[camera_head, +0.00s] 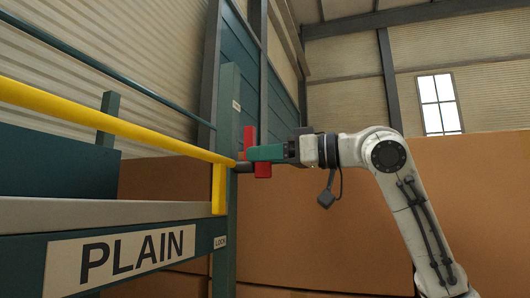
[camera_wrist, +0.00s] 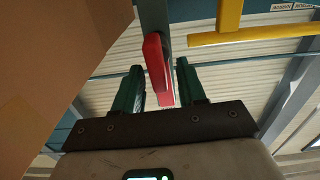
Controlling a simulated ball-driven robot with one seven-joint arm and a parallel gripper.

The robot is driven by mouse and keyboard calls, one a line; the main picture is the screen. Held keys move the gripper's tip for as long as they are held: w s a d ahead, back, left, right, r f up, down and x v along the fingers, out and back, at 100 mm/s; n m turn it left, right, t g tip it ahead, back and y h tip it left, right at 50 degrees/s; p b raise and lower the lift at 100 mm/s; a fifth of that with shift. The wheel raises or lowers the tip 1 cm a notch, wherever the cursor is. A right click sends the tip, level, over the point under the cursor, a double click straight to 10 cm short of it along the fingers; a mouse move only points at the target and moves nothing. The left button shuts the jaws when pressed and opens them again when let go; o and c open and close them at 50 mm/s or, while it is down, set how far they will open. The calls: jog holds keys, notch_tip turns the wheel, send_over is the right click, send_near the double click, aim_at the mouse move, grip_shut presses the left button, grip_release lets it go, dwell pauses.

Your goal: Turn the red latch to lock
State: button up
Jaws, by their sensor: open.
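The red latch (camera_head: 249,137) is on the teal post (camera_head: 227,190) in the head view, at the end of the yellow bar (camera_head: 110,122). It stands roughly upright, with red showing above and below my gripper (camera_head: 250,153), which hides its middle. In the wrist view, the red latch (camera_wrist: 157,66) lies between the two green fingers of my gripper (camera_wrist: 158,68). The fingers are apart, with a gap visible on either side of the latch. Contact cannot be told.
A shelf beam (camera_head: 200,246) with a PLAIN sign (camera_head: 120,257) runs along the lower left, below the yellow bar. Large brown boxes (camera_head: 320,240) stand behind and below my arm. In the wrist view, a brown box (camera_wrist: 50,70) fills the left side, close to my gripper.

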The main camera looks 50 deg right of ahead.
grip_shut()
dwell(0.4)
